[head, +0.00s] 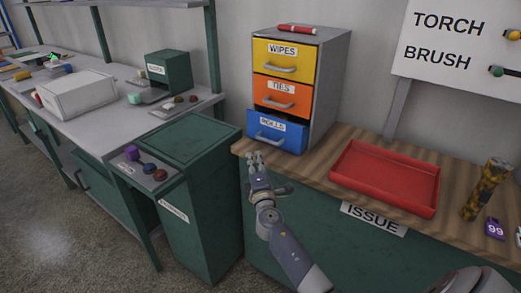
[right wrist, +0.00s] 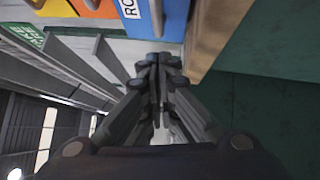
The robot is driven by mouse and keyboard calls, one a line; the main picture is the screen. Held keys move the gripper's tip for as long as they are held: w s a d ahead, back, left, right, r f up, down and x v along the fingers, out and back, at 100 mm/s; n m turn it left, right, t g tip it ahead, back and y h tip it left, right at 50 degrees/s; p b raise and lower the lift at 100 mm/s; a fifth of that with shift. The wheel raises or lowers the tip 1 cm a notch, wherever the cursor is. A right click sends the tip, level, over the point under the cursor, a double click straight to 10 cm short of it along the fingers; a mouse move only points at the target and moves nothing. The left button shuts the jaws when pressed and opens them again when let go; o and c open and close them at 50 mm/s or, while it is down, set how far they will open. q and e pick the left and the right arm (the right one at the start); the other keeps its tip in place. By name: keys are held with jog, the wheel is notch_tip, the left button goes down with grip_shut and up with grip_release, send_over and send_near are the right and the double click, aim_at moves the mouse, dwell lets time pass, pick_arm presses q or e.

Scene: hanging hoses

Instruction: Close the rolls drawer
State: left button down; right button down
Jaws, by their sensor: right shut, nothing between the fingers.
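The rolls drawer (head: 278,131) is the blue bottom drawer of a grey cabinet (head: 329,80). It stands out in front of the yellow and orange drawers, so it is partly open. Its grey handle (head: 270,138) is on the front, below the label. My right gripper (head: 255,157) is shut and empty, just below and in front of the drawer, near the bench's left end. In the right wrist view, the blue drawer front (right wrist: 174,18) is just beyond the fingertips (right wrist: 155,60). I cannot tell whether they touch it. My left gripper is not in view.
The wipes drawer (head: 282,60) and ties drawer (head: 280,95) look shut. A red marker-like item (head: 298,29) lies on top of the cabinet. A red tray (head: 385,185) is on the wooden bench to the right. A green cabinet (head: 190,200) stands at left.

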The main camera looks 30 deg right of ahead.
jog(key=d, duration=0.1)
jog(key=w+d, duration=0.2)
jog(key=d, duration=0.1)
jog(key=shift+w+r, duration=0.1)
jog(key=shift+r, duration=0.25)
